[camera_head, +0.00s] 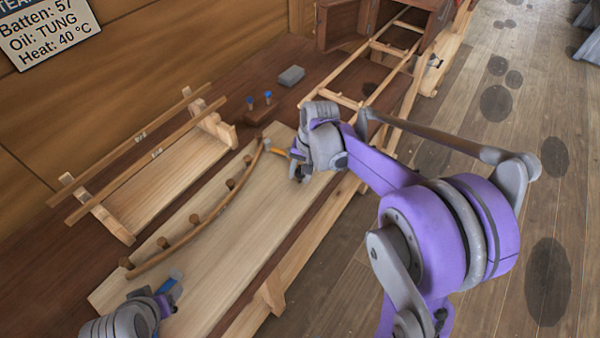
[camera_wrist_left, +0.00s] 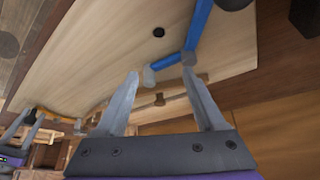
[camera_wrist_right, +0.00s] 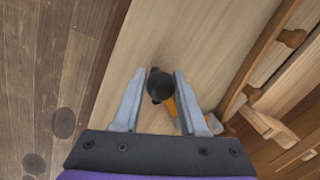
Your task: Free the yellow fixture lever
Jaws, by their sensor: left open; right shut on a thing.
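The yellow fixture lever (camera_head: 279,151) is at the far end of the pale plank (camera_head: 215,260), by the end of a curved batten (camera_head: 205,222). In the right wrist view its yellow-orange arm (camera_wrist_right: 172,106) runs beneath a black knob (camera_wrist_right: 160,85). My right gripper (camera_head: 296,172) has its fingers on either side of that knob and is shut on it. A blue lever (camera_head: 174,284) is at the near end of the plank; it also shows in the left wrist view (camera_wrist_left: 200,27). My left gripper (camera_wrist_left: 162,84) is open and empty, close to the blue lever.
The batten bends along several wooden pegs. A wooden rack (camera_head: 165,185) with two thin strips stands at the left. A grey block (camera_head: 291,75) and two blue-topped pegs (camera_head: 268,97) lie behind. A ladder-like frame (camera_head: 378,62) extends toward the back.

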